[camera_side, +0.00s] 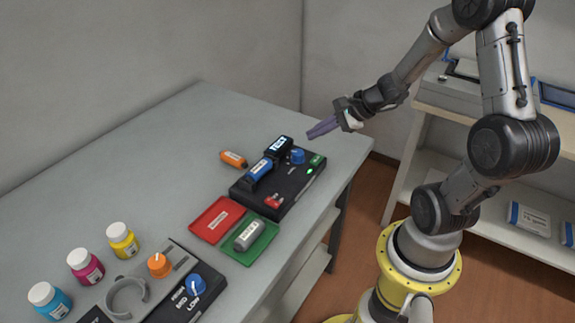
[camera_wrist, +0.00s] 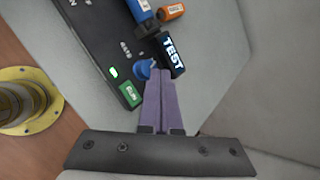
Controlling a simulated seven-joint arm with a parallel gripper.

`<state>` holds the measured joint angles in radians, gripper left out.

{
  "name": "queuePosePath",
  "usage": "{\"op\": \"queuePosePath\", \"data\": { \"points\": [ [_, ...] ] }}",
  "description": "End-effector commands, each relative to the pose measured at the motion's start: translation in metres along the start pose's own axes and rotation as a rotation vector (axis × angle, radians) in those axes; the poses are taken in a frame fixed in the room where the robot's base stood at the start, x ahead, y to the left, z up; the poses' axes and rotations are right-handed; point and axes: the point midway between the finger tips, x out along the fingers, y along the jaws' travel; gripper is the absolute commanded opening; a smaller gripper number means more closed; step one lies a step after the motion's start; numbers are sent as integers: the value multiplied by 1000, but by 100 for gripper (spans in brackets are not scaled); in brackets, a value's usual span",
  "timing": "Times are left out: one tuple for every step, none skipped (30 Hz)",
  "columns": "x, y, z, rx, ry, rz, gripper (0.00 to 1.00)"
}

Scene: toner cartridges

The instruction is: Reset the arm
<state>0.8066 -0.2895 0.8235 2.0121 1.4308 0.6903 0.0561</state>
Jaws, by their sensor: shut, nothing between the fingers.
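My gripper (camera_side: 322,128) has purple fingers pressed together with nothing between them. In the side view it hangs in the air above the far right end of the table, near the black test device (camera_side: 290,184). In the wrist view the shut fingers (camera_wrist: 160,78) point toward the device's blue knob (camera_wrist: 144,69) and its TEST display (camera_wrist: 172,54). A gap shows in the side view between the fingertips and the device. A blue cartridge (camera_side: 259,169) sits on the device. An orange cartridge (camera_side: 233,159) lies on the table beside it.
A red tray (camera_side: 208,222) is empty; a green tray (camera_side: 262,243) holds a grey cartridge (camera_side: 248,235). A second panel with knobs (camera_side: 187,305) and several toner bottles (camera_side: 86,266) stand nearer the front. A white shelf (camera_side: 440,150) stands behind at right. The table's back left is clear.

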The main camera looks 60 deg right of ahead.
Motion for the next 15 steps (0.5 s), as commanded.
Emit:
{"op": "queuePosePath", "data": {
  "points": [
    [-2, -8, 25, -70, -27, -9, 0],
    [-4, -11, 41, -121, -44, -9, 0],
    [-9, -12, 66, -210, -70, -2, 0],
    [-14, -10, 87, -289, -92, 7, 0],
    [-20, -5, 107, -375, -116, 21, 0],
    [-30, 3, 132, -497, -146, 40, 0],
    [-39, 11, 150, -595, -166, 54, 0],
    [-48, 20, 165, -693, -185, 69, 0],
    [-62, 34, 183, -829, -208, 90, 0],
    [-72, 45, 194, -931, -223, 106, 0],
    [-82, 56, 202, -1028, -233, 120, 0],
    [-95, 69, 209, -1154, -242, 137, 0],
    [-104, 78, 212, -1246, -245, 150, 0],
    [-114, 87, 214, -1334, -245, 162, 0],
    [-125, 97, 213, -1449, -239, 177, 0]
  ]
}}
